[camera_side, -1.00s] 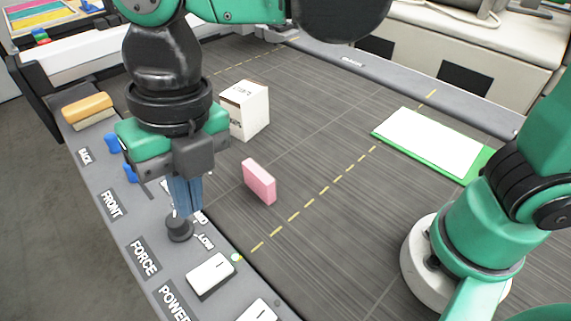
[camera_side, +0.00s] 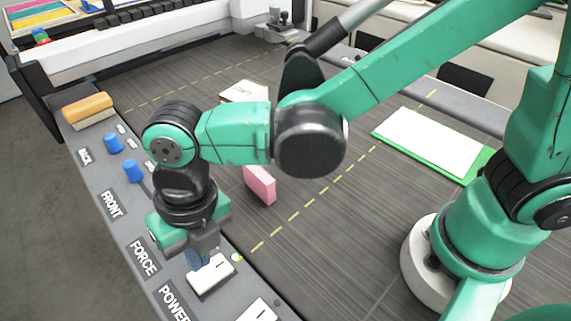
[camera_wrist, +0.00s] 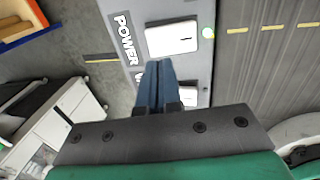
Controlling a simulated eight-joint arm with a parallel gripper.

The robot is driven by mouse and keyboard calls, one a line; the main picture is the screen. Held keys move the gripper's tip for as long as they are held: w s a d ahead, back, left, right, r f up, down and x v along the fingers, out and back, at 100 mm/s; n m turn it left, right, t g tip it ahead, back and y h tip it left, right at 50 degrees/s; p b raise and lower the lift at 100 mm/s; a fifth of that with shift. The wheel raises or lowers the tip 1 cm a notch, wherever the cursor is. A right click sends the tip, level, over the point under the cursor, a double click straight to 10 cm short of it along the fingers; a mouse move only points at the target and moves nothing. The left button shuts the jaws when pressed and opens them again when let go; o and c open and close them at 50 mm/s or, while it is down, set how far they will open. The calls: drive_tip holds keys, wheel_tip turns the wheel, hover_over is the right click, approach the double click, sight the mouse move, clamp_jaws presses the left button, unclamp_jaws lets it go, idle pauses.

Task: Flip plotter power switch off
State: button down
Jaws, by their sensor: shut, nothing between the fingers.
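The white rocker switch (camera_side: 214,279) sits on the grey front panel beside the POWER label (camera_side: 172,301). The switch (camera_wrist: 172,38) and label (camera_wrist: 127,40) also show in the wrist view. A small green light (camera_side: 237,257) glows beside the switch. My gripper (camera_side: 197,265) points down at the switch's upper left edge in the side view. In the wrist view its blue fingers (camera_wrist: 158,66) are shut and empty, with their tips by the switch's lower edge. I cannot tell whether they touch it, or which way the rocker is tilted.
A second white switch (camera_side: 259,310) is cut off by the frame's bottom edge. Blue knobs (camera_side: 113,142) and an orange-topped block (camera_side: 88,108) lie along the panel. A pink block (camera_side: 260,185) and a white box (camera_side: 243,91) stand on the dark bed. The bed's middle is largely clear.

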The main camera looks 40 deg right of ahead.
sight(212, 274)
drive_tip(key=shift+a+f, duration=0.2)
drive_tip(key=shift+f, duration=0.8)
drive_tip(key=shift+a+f, duration=0.15)
drive_tip(key=shift+f, duration=0.85)
drive_tip(key=shift+a+f+h, duration=0.15)
drive_tip(key=shift+f+h, duration=0.05)
drive_tip(key=shift+h, duration=0.1)
drive_tip(key=shift+d, duration=0.2)
drive_tip(key=shift+d+r, duration=0.25)
drive_tip(key=shift+d, duration=0.45)
